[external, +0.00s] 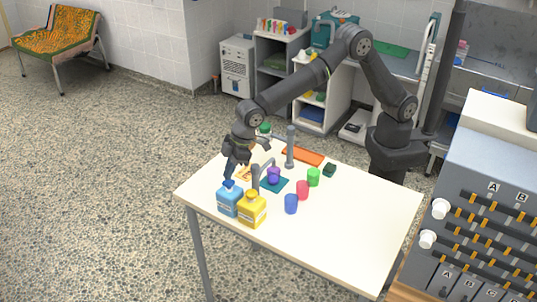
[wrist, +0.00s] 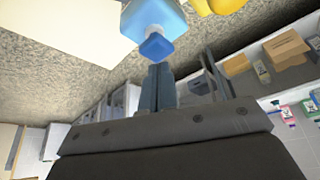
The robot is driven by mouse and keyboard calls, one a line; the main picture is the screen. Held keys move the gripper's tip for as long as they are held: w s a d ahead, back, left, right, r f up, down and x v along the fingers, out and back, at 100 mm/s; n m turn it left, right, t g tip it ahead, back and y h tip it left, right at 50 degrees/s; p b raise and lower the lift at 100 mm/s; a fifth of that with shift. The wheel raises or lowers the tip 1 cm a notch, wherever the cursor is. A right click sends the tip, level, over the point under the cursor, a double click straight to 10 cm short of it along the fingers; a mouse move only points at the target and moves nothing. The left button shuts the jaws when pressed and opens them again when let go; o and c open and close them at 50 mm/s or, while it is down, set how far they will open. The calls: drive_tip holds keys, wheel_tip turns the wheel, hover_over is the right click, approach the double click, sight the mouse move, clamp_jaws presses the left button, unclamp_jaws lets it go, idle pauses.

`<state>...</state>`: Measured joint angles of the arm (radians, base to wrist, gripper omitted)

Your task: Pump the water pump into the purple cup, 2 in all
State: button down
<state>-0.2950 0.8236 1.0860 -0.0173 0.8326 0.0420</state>
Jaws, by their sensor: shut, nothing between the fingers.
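The purple cup (external: 273,175) stands on a teal mat (external: 277,186) near the middle of the table. A blue bottle (external: 229,204) with a blue top and a pale label stands near the table's front left edge. No label can be read, so I cannot tell for sure that it is the water pump. My gripper (external: 229,174) is shut and empty, pointing down just above the blue top. In the wrist view the shut fingers (wrist: 157,84) are close to the blue top (wrist: 156,47); whether they touch is unclear.
A yellow bottle (external: 252,211) stands right beside the blue one. Grey posts with spouts (external: 255,180) rise near the purple cup. Blue (external: 291,204), red (external: 302,190) and green (external: 313,177) cups stand to the right. The table's right part (external: 365,215) is clear.

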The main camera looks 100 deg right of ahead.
drive_tip(key=shift+f, duration=1.35)
drive_tip(key=shift+r, duration=1.35)
drive_tip(key=shift+r, duration=0.1)
wheel_tip(320, 180, up, 6)
drive_tip(key=shift+f, duration=0.1)
